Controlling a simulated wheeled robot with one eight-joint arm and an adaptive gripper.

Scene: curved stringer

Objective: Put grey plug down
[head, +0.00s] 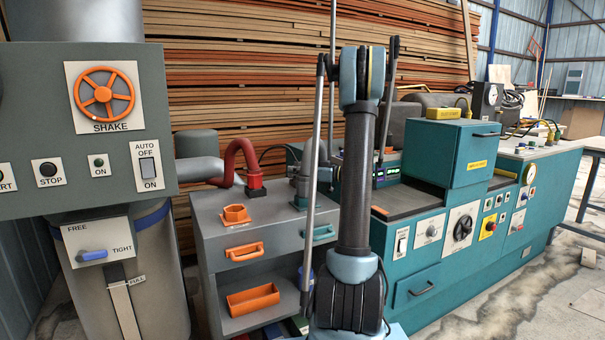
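A grey plug-like piece (304,183) stands upright at the back right of the grey cabinet's top, at a teal fitting. My upright arm link passes in front, just right of it. My gripper is mostly hidden behind this link. Some grey parts show close beside the plug, but I cannot make out the fingers or whether they touch it. A red plug (255,188) with a thick red hose stands on the cabinet's back edge. An orange hexagonal socket (236,214) sits empty on the cabinet top.
The grey cabinet (270,214) has an orange-handled drawer and an orange bin (253,299) below. A grey control panel (85,120) with an orange wheel stands at left. A teal machine (455,240) fills the right. Stacked planks are behind.

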